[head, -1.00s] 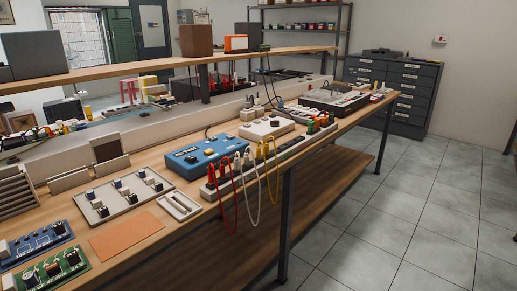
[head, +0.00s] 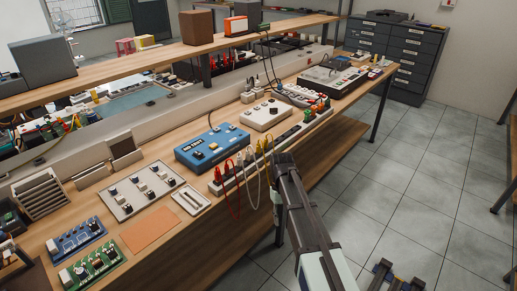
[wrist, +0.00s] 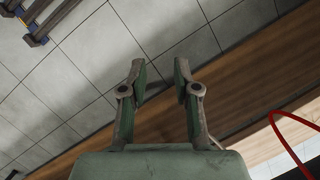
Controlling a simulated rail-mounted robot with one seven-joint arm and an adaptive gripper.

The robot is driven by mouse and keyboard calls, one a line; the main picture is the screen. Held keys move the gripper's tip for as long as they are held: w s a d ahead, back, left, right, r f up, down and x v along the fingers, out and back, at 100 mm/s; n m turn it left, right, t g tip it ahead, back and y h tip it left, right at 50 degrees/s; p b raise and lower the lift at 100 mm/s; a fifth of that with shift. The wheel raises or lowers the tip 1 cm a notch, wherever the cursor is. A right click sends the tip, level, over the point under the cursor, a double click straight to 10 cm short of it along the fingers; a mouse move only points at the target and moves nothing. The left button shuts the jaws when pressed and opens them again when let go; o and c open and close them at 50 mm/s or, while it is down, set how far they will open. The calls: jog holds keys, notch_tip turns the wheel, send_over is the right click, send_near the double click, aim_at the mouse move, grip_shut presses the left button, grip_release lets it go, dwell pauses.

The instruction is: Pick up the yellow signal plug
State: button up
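The yellow signal plug (head: 261,146) stands upright in a long grey socket strip (head: 285,141) along the front edge of the workbench, with a yellow cable hanging from it. White plugs (head: 246,155) and red plugs (head: 228,166) stand to its left in the same strip. My gripper (wrist: 160,76) is open and empty in the wrist view, its two green-grey fingers apart over floor and wood. The yellow plug does not show there; a red cable (wrist: 291,136) loops at the right. In the head view my arm is just right of the yellow plug, in front of the bench edge.
A blue instrument box (head: 212,146) and a white box (head: 265,115) stand behind the strip. A white tray (head: 191,200) and an orange mat (head: 148,231) lie to the left. A raised shelf (head: 180,54) runs behind. The tiled floor (head: 415,190) at right is open.

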aim_at(258, 147)
jog(key=w+a+r+n+t+p, duration=0.1)
jog(key=w+a+r+n+p, duration=0.15)
jog(key=w+r, duration=0.65)
jog(key=w+a+r+n+t+p, duration=0.15)
jog(key=w+a+r, duration=0.25)
jog(key=r, duration=1.1)
jog(key=w+a+r+n+t+p, duration=0.15)
jog(key=w+a+r, duration=0.35)
jog(key=r, duration=0.7)
jog(key=shift+n+y, duration=0.35)
jog(key=shift+y, duration=0.05)
jog(key=f+p, duration=0.1)
jog(key=f, duration=0.3)
jog(key=d+f+p, duration=0.1)
jog(key=f, duration=0.3)
jog(key=f+p, duration=0.1)
jog(key=f, duration=0.3)
jog(key=shift+w+d+f, duration=0.3)
jog(key=shift+w+f, duration=0.05)
jog(key=shift+s+a+f+p, duration=0.1)
jog(key=shift+f+p, duration=0.95)
jog(key=shift+f, duration=1.6)
grip_shut()
